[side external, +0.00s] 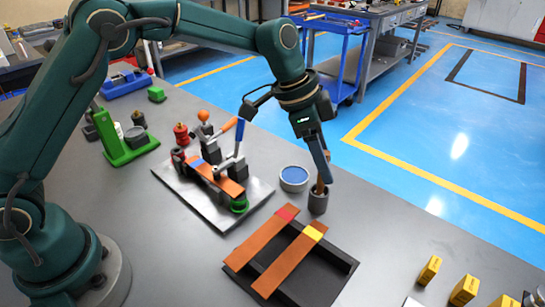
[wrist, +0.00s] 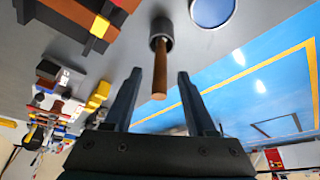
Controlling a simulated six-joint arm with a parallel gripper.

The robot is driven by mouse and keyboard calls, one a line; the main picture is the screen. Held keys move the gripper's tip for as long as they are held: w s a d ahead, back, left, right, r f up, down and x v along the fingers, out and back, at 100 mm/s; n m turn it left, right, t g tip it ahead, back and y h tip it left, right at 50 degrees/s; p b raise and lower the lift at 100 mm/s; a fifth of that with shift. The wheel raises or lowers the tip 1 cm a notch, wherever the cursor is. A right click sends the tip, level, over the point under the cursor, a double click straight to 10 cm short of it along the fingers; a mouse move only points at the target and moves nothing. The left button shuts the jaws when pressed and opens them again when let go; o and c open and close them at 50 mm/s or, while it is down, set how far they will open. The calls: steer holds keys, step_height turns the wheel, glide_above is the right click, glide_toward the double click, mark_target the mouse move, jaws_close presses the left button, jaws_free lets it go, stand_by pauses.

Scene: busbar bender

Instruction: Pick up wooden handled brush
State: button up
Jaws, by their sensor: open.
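The wooden handled brush (side external: 319,187) stands handle up in a dark grey cup (side external: 318,202) near the table's far edge. In the wrist view, its brown handle (wrist: 160,78) sticks out of the cup (wrist: 161,31), and the bristle end is hidden inside. My gripper (side external: 325,172) is just above the cup, pointing down at the handle. In the wrist view, the two fingers of my gripper (wrist: 159,82) are apart, one on each side of the handle's end in the picture, with visible gaps. I cannot tell how far the handle reaches between them.
A round tin with a blue top (side external: 293,178) stands just left of the cup. A bending fixture (side external: 215,180) with levers is further left. A black rack (side external: 330,277) holding two copper bars (side external: 276,236) is in front. Yellow blocks (side external: 464,291) stand at the lower right.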

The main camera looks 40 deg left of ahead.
steer(key=shift+d+f, duration=0.1)
steer(key=shift+f, duration=0.15)
steer(key=shift+c, duration=0.3)
jaws_close()
steer(key=shift+r, duration=0.1)
